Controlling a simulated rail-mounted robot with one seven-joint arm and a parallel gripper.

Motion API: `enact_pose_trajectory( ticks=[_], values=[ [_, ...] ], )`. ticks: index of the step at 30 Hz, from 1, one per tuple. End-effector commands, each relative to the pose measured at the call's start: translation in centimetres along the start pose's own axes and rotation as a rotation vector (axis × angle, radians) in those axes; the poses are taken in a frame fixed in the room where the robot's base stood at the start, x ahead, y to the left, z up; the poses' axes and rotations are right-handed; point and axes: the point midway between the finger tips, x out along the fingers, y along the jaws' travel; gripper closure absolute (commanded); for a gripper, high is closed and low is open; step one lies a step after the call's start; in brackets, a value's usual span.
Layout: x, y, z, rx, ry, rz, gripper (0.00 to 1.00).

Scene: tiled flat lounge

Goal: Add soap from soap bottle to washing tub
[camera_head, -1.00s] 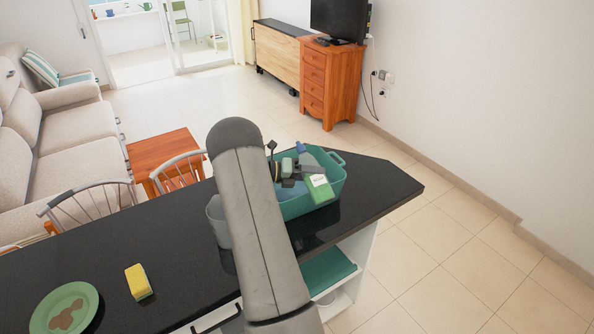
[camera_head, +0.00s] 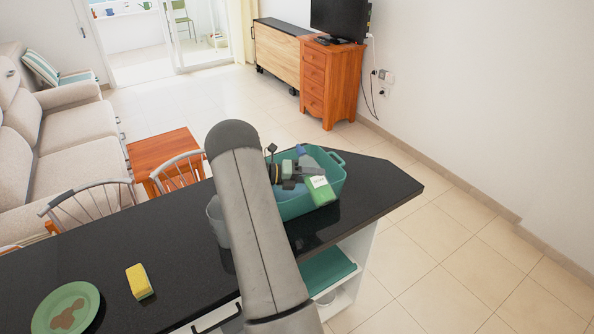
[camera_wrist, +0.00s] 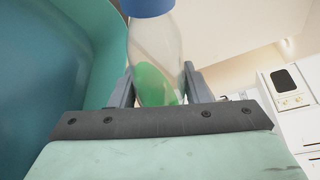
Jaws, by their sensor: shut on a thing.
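The teal washing tub (camera_head: 337,188) stands on the dark counter, partly hidden behind my arm. The soap bottle (camera_head: 320,190) has a blue cap, a clear upper part, green contents and a white label. It looks tilted and overlaps the tub in the head view, its blue cap toward the back. My gripper (camera_head: 293,174) is beside the bottle, partly hidden by my arm. In the wrist view my gripper (camera_wrist: 160,92) is shut on the bottle (camera_wrist: 153,50), one finger on each side. The teal tub wall (camera_wrist: 50,70) fills the left there. I see no soap stream.
A yellow sponge (camera_head: 139,282) and a green plate (camera_head: 85,297) with brown stains lie on the counter (camera_head: 185,240) at the left. A grey cup (camera_head: 217,222) stands close to my arm. Chairs (camera_head: 85,208) line the far side. The counter's right end is clear.

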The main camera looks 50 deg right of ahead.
Motion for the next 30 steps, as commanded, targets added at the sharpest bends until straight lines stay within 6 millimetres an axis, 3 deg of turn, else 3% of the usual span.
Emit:
enact_pose_trajectory(
  ticks=[30],
  values=[
    [0.08, -0.23, -0.21, -0.057, 0.000, -0.024, 0.86]
  ],
)
